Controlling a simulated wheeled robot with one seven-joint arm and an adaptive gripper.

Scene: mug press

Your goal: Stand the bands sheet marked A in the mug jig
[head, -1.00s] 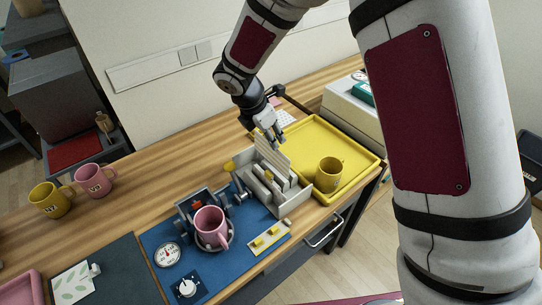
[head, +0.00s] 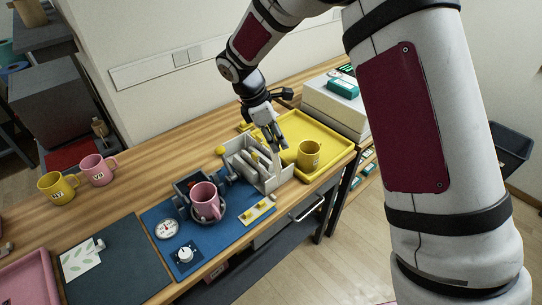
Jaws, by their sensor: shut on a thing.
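My gripper (head: 277,143) is over the back of the grey slotted rack (head: 262,182), fingers pointing down and shut on a thin pale sheet (head: 275,157). The sheet is seen nearly edge-on, so its bands and any letter on it cannot be read. Its lower part is at the rack; how deep it sits in a slot I cannot tell. Other pale upright plates stand in the rack. Left of the rack, a pink mug (head: 205,200) sits in the dark mug press (head: 182,189) on a blue mat (head: 150,224).
A yellow tray (head: 335,137) holding a yellow mug (head: 309,155) lies right of the rack. A pale box (head: 335,108) stands behind it. A yellow mug (head: 56,187) and a pink mug (head: 97,170) stand at left. A dial (head: 167,229) and knob (head: 185,254) are in front.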

